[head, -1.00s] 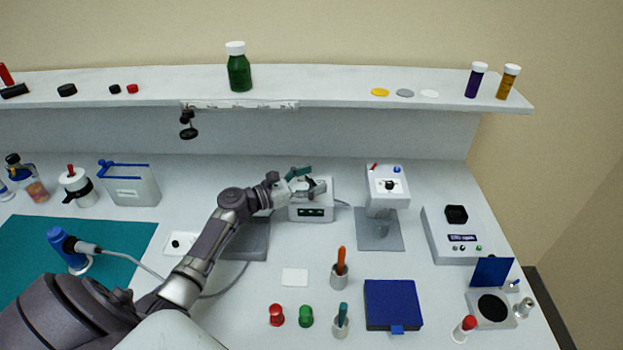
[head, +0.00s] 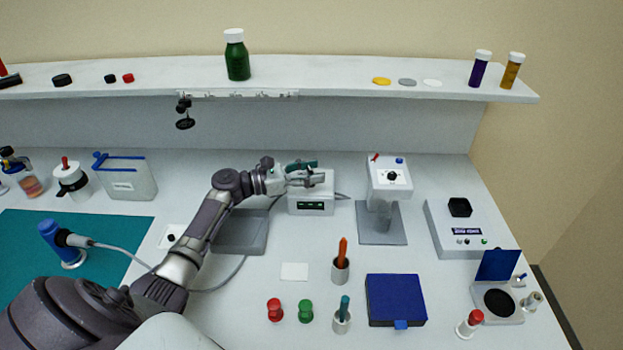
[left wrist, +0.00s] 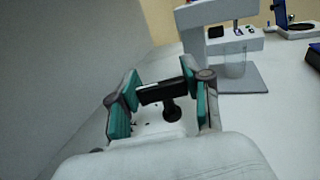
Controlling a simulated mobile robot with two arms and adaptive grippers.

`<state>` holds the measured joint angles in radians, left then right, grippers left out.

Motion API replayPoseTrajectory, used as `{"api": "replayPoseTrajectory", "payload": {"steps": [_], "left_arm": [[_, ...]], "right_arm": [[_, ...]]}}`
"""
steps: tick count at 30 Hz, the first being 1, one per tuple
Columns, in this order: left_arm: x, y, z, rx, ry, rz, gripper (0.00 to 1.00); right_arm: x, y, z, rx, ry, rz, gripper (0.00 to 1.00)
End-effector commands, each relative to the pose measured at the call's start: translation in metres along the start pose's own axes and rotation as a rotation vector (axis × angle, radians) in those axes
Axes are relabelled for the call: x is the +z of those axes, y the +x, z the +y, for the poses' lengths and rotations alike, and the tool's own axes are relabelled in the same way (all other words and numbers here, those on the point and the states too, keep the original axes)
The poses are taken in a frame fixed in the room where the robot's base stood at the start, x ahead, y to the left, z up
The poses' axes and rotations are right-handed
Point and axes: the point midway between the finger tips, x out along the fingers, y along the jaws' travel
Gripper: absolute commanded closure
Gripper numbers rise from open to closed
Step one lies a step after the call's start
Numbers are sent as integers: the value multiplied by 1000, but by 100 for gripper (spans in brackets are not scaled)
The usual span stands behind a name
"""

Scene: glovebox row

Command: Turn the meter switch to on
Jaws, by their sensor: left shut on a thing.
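The meter (head: 312,206) is a white box with a dark green-lit display on its front, at the middle of the bench in the head view. Its black switch shows in the left wrist view as a bar handle (left wrist: 162,92) on a short round post. My left gripper (head: 306,174), with teal pads, is over the meter's top. In the left wrist view, my left gripper (left wrist: 160,90) has a finger at each end of the bar and is shut on it. In the head view the fingers hide most of the switch. My right gripper is in neither view.
A white device (head: 389,180) on a grey plate stands right of the meter. A grey plate (head: 240,233) lies under my left forearm. A cable runs nearby. Holders, a white card (head: 295,272) and a blue box (head: 395,300) stand in front. A shelf (head: 330,88) overhangs the back.

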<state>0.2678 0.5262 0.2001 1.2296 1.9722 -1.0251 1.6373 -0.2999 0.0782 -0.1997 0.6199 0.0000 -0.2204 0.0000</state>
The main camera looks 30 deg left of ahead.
Motion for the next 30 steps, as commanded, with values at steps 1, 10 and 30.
{"api": "replayPoseTrajectory", "payload": {"steps": [1, 10, 30], "left_arm": [[-6, 0, 2, -32, 3, -2, 86], [-4, 1, 1, -223, 2, -2, 86], [0, 1, -1, -335, 0, -1, 86]], "right_arm": [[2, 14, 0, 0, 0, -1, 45], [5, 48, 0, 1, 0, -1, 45], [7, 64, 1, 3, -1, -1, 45]]}}
